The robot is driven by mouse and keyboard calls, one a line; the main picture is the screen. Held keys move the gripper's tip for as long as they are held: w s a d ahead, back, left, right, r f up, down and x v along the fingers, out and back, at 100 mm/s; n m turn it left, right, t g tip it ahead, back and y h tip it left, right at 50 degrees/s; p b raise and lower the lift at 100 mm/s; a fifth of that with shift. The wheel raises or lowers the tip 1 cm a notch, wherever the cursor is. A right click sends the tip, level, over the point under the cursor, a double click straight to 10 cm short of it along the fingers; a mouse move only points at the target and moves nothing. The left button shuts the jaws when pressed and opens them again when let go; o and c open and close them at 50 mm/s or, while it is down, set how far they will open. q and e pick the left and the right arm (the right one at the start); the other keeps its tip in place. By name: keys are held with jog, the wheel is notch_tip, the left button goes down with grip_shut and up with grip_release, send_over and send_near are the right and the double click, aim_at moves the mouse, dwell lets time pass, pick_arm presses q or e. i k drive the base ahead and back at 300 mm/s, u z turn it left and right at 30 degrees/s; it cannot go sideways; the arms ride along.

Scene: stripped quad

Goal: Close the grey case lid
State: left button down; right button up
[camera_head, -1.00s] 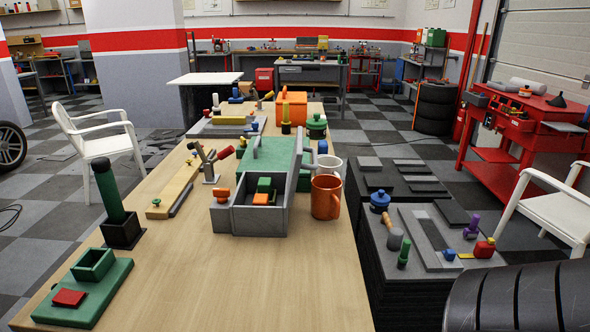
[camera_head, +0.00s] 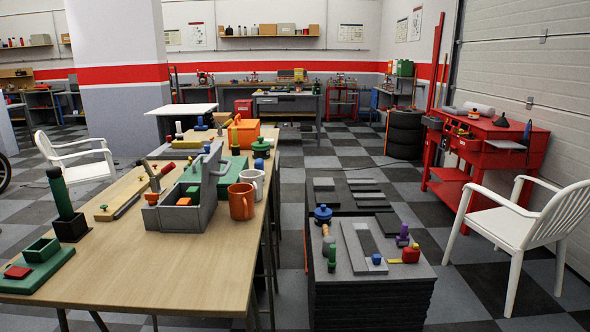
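The grey case (camera_head: 178,219) stands on the wooden table, left of the picture's middle. Its grey lid (camera_head: 211,175) is open and stands up steeply at the right side of the case. A green block (camera_head: 193,191) and a small orange block (camera_head: 184,201) show inside the case. An orange piece (camera_head: 152,198) sits at its left end. The far inside of the case is partly hidden by its walls. Neither of my grippers is in view.
An orange mug (camera_head: 241,202) and a white mug (camera_head: 252,182) stand close right of the case. A green tube (camera_head: 60,194) and a green tray (camera_head: 40,262) are at the left. The table front (camera_head: 190,273) is clear. A dark stack (camera_head: 372,285) stands right of the table.

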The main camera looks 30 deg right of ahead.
aim_at(211, 175)
jog(key=z, duration=0.4)
jog(key=i, duration=0.5)
jog(key=z, duration=1.05)
jog(key=k, duration=0.7)
jog(key=u, duration=1.1)
jog(key=i, duration=0.55)
